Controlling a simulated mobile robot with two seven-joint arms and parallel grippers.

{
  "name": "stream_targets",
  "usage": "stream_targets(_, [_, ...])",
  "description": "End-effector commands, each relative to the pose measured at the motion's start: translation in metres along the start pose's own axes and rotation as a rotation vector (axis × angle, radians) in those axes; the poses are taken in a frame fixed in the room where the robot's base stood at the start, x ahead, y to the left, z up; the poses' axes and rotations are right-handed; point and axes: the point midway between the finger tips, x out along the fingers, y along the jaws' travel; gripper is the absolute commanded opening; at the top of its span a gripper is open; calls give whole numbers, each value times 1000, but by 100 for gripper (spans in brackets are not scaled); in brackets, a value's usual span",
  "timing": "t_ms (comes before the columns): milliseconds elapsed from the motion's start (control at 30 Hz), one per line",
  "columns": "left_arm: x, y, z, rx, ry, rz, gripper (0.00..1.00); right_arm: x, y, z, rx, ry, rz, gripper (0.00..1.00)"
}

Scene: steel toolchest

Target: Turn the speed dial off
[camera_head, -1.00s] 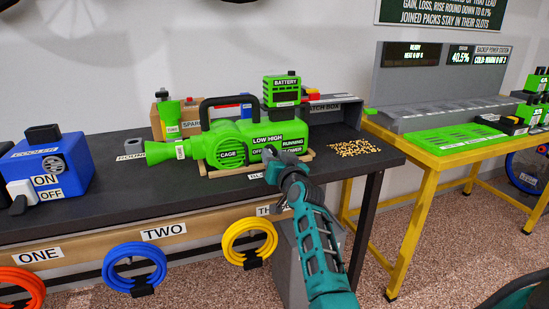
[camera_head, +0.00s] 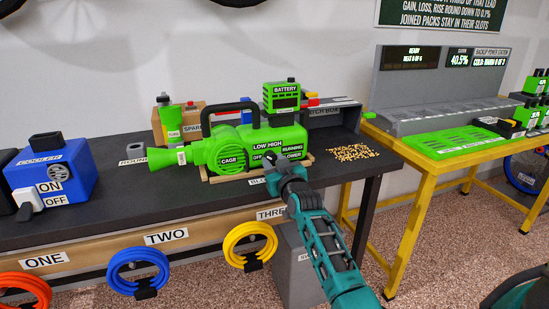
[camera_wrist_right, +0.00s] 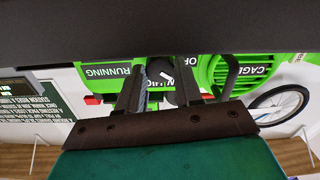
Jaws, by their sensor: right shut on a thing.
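The green blower (camera_head: 235,150) sits on the dark bench, with LOW, HIGH, OFF and RUNNING labels on its side. My right gripper (camera_head: 270,162) reaches its front near the OFF label. In the right wrist view my right gripper (camera_wrist_right: 161,76) has its two dark fingers on either side of the black speed dial (camera_wrist_right: 158,97), shut on it. A white mark shows on the dial, tilted, between the fingers. The gripper hides the dial in the head view, and the fingers partly cover the labels in the wrist view.
A battery (camera_head: 282,97) stands on the blower. A blue cooler (camera_head: 55,172) with an ON/OFF switch is at left, and loose pellets (camera_head: 352,152) lie at right. Coloured hoses hang below the bench front. A yellow table (camera_head: 460,160) stands at right.

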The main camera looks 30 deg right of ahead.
Motion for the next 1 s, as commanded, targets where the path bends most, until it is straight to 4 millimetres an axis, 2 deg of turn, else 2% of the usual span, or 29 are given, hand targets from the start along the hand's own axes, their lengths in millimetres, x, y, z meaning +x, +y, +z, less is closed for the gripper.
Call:
stream_targets(33, [-5, 0, -8, 0, 1, 0, 43, 0, 1, -4, -49, -2, -1, 4])
stream_targets(367, [-15, -2, -25, 8, 12, -5, 43, 0, 1, -3, -350, -1, -3, 4])
stream_targets(700, [-19, -9, -19, 14, -2, -21, 43, 0, 1, -2, -573, 0, -4, 4])
stream_targets(1000, [-21, -11, -12, 14, -16, -27, 43, 0, 1, -1, -658, 1, -4, 4])
